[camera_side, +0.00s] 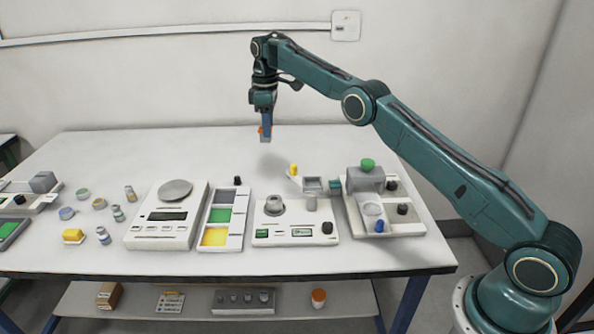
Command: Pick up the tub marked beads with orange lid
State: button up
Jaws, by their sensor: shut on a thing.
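My gripper (266,134) is raised above the back middle of the white table, its fingers pointing down. It is shut on a small tub with an orange lid (261,129), mostly hidden by the blue fingers. Only a bit of orange and a pale grey part below show, and no marking can be read. The tub is clear of the table top, with a soft shadow below it. Another orange-lidded tub (318,297) stands on the lower shelf; its marking is too small to read.
A scale (150,236), a tray with green and yellow compartments (236,241), a second device (275,238) and a grey machine (411,227) line the table front. Several small jars (83,194) stand at left. The back of the table (180,150) is clear.

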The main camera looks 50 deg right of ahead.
jog(key=shift+s+r, duration=0.1)
jog(key=shift+r, duration=0.7)
